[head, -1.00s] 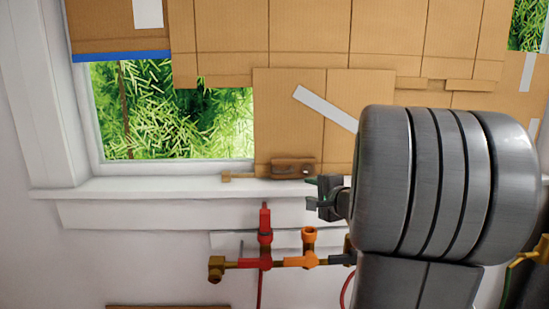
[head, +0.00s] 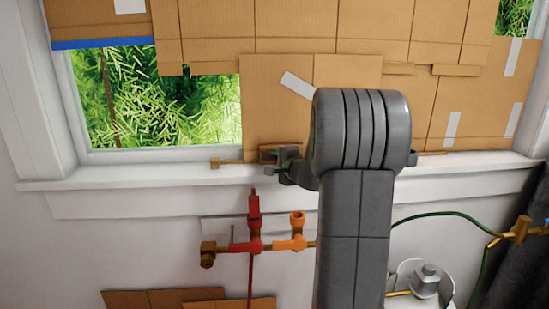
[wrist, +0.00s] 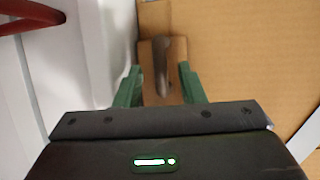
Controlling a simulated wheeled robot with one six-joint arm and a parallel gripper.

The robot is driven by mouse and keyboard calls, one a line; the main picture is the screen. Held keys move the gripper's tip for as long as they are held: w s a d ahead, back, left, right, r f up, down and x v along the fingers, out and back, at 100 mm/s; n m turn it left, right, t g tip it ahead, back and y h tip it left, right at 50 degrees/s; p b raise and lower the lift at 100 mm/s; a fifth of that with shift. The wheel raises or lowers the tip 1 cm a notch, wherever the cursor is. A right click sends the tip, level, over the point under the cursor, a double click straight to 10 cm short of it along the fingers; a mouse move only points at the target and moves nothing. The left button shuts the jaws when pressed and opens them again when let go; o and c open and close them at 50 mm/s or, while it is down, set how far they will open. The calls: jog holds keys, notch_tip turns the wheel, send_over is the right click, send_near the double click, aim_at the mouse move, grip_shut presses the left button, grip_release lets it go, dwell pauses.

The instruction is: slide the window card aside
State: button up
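The window card is a brown cardboard panel (head: 262,115) standing on the sill against the window, with a white tape strip on it. A small wooden block with a handle (head: 267,155) sits at its lower edge. In the wrist view the handle (wrist: 161,62) stands up from the block. My gripper (head: 287,170) is at the block, in front of the card's lower edge. In the wrist view its green fingers (wrist: 160,84) are apart, one on each side of the handle, with gaps between. My arm hides part of the card's right side.
Bare window glass with greenery (head: 160,95) shows left of the card. More cardboard (head: 440,115) covers the window to the right. The white sill (head: 130,177) runs below. Red and orange pipe valves (head: 254,225) are on the wall under the sill.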

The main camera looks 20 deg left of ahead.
jog(key=shift+w+a+f, duration=0.1)
jog(key=shift+w+a, duration=0.2)
jog(key=shift+a, duration=0.05)
grip_shut()
jog(key=w+d+b, duration=0.1)
jog(key=w+d, duration=0.3)
jog(key=d, duration=0.4)
jog(key=w+d+b, duration=0.2)
jog(key=w+d, duration=0.2)
jog(key=d, duration=0.5)
jog(key=w+d+b, duration=0.1)
jog(key=w+d, duration=0.3)
jog(key=d, duration=0.4)
jog(key=shift+w+d, duration=0.15)
jog(key=shift+d, duration=0.2)
grip_release()
jog(key=shift+w+d, duration=0.1)
jog(key=shift+d, duration=0.1)
jog(key=shift+a, duration=0.1)
